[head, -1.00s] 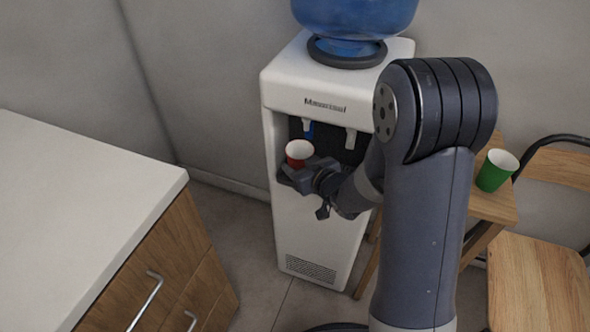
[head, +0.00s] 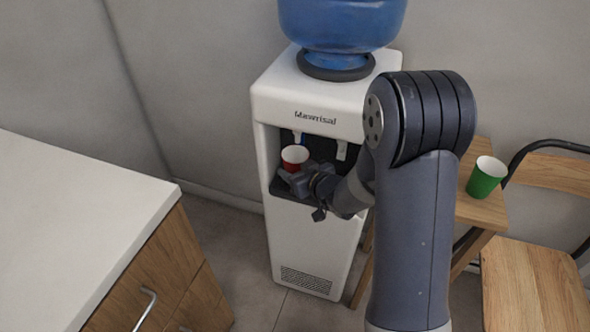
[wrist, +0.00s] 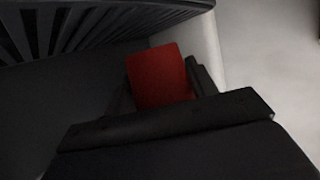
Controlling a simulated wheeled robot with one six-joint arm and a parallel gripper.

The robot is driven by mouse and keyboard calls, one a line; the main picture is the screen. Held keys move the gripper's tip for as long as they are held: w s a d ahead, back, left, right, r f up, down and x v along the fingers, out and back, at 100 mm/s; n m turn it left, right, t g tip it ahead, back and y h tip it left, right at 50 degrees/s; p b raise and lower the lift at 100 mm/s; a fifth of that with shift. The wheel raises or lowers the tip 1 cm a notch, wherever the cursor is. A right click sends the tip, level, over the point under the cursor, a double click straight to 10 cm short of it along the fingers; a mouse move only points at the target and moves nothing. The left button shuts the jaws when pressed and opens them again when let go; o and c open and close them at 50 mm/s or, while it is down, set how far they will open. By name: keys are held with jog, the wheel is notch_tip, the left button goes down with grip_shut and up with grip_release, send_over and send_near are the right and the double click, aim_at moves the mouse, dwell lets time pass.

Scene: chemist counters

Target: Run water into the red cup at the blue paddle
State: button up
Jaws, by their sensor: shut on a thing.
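A white water dispenser (head: 315,245) with a blue bottle (head: 342,22) on top stands against the wall. The blue paddle (head: 299,137) is at the left tap, mostly hidden behind the cup. A second, white tap (head: 342,150) is to its right. My gripper (head: 294,178) is shut on the red cup (head: 294,157) and holds it upright at the dispenser's recess, in front of and under the left tap. The red cup also shows between the fingers in the wrist view (wrist: 158,76). I cannot tell whether the cup touches the paddle or whether water runs.
A green cup (head: 486,177) stands on a small wooden table (head: 484,212) right of the dispenser. A wooden chair (head: 535,280) is at the right. A white-topped counter (head: 80,215) fills the left, with clear floor between it and the dispenser.

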jog(key=shift+w+d, duration=0.3)
jog(key=shift+w, duration=0.5)
dwell(2.9)
jog(key=shift+s+a+b, duration=0.3)
jog(key=shift+s, duration=0.5)
jog(key=shift+s+a+b, duration=0.25)
jog(key=shift+s+a, duration=0.05)
jog(key=shift+s, duration=0.5)
jog(key=shift+s+a+b, duration=0.3)
jog(key=shift+s, duration=0.5)
jog(key=shift+s+a+b, duration=0.55)
jog(key=shift+s+b, duration=0.1)
jog(key=shift+s, duration=0.9)
jog(key=shift+s+a+b, duration=0.6)
jog(key=shift+s+b, duration=0.1)
jog(key=shift+s, duration=0.9)
jog(key=shift+s+a+b, duration=0.55)
jog(key=shift+s+b, duration=0.1)
jog(key=shift+s, duration=0.9)
